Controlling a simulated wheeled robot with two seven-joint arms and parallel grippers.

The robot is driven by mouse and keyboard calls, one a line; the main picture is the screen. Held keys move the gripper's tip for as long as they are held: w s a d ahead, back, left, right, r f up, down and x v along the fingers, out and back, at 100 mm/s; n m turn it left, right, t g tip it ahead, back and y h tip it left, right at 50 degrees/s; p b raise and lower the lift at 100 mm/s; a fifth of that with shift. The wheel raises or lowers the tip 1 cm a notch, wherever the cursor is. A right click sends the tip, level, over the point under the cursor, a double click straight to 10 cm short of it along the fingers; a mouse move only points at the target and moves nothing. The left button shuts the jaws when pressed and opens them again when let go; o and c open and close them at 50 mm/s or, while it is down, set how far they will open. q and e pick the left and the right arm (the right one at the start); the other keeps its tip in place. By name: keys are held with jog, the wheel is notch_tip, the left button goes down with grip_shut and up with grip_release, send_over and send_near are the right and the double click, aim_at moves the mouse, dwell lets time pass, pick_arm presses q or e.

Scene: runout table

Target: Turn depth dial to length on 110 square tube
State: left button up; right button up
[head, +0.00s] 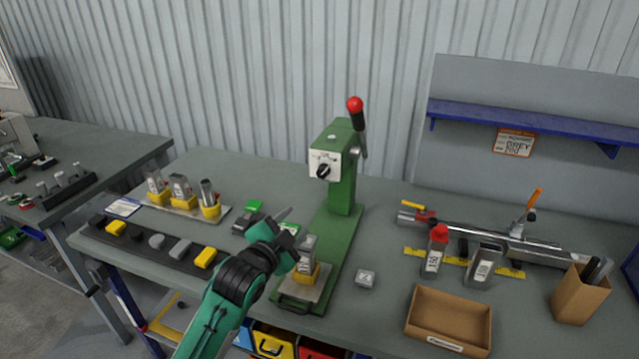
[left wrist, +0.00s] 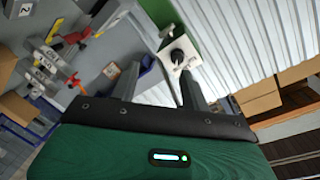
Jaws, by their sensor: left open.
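The depth dial (head: 323,171) is a black knob on a white plate on the front of the green press (head: 343,190). A square metal tube (head: 308,248) with a white label stands in a yellow holder on the press base; its number is too small to read. My left gripper (head: 288,230) is open and empty, left of the press column and below the dial. In the left wrist view, the dial (left wrist: 178,56) shows just beyond the fingertips of my left gripper (left wrist: 159,80), apart from them and nearer the right finger. My right gripper is out of view.
The press lever has a red ball (head: 355,104). A tray (head: 226,212) holds several tubes in yellow holders at left. A dark strip (head: 137,242) with several blocks lies in front.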

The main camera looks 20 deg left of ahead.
aim_at(321, 175)
pick_arm(q)
jog(key=shift+m+t+h, duration=0.3)
jog(key=shift+m+t, duration=0.3)
jog(key=shift+t, duration=0.1)
jog(key=w+r+p, duration=0.1)
jog(key=w, duration=0.3)
jog(key=w+d+r+p, duration=0.1)
jog(key=w+r, duration=0.1)
jog(key=w, duration=0.3)
jog(key=w+r+p, duration=0.1)
jog(key=w, duration=0.4)
jog(key=shift+d+r+p, duration=0.15)
jog(key=shift+p, duration=0.25)
jog(key=shift+w+d, duration=0.1)
jog(key=shift+w, duration=0.8)
jog(key=shift+c, duration=0.5)
jog(key=shift+f, duration=0.2)
jog(key=c, duration=0.8)
